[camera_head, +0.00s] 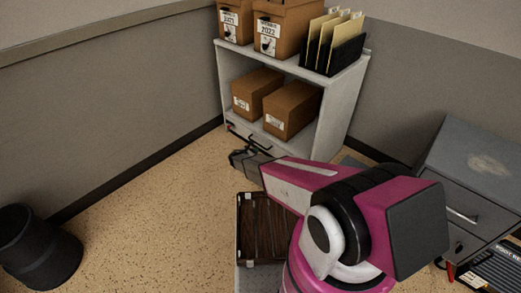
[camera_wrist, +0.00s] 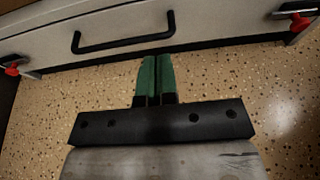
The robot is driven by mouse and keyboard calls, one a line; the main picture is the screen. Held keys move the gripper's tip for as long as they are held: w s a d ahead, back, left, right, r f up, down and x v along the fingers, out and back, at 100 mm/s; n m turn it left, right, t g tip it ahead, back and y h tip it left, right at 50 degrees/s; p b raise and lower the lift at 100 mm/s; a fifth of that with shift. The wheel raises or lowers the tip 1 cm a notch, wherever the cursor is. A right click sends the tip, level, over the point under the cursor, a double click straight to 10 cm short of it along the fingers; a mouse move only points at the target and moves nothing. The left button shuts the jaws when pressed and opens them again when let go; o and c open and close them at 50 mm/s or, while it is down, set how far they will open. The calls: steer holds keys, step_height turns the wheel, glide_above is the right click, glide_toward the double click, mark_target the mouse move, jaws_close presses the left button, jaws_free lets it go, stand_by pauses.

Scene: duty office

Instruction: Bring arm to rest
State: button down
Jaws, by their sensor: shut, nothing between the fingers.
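My arm, magenta and white, reaches forward from the lower right of the head view toward the grey shelf unit (camera_head: 345,110). My gripper (camera_head: 234,156) is in front of the unit's lower part. In the wrist view, my gripper (camera_wrist: 157,62) shows its two green fingers together, shut and empty. Ahead of the fingertips is a light drawer front (camera_wrist: 180,22) with a black handle (camera_wrist: 120,40). The fingertips appear near the drawer's lower edge; I cannot tell whether they touch it.
The shelf holds brown boxes (camera_head: 292,110) and a black file holder (camera_head: 334,50). A dark slatted tray (camera_head: 243,228) lies below my arm. A black bin (camera_head: 38,250) stands at left, a grey drawer cabinet (camera_head: 480,165) at right. The speckled floor (camera_head: 140,215) at left is clear.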

steer(key=shift+v, duration=0.85)
steer(key=s+d+r+m+g+y, duration=0.1)
steer(key=s+d+r+m+g, duration=0.3)
steer(key=s+d+r+m, duration=0.4)
steer(key=s+d+r+m+g+y, duration=0.1)
steer(key=s+d+r+m+g, duration=0.2)
steer(key=s+d+r+m, duration=0.55)
steer(key=s+r+m+g+y, duration=0.1)
steer(key=s+r+m+y, duration=0.3)
steer(key=s+r, duration=0.3)
steer(key=s+r+m+g+y, duration=0.2)
steer(key=s+r+m+y, duration=0.2)
steer(key=r, duration=0.8)
steer(key=s+m, duration=0.2)
steer(key=s, duration=0.2)
steer(key=shift+r, duration=0.35)
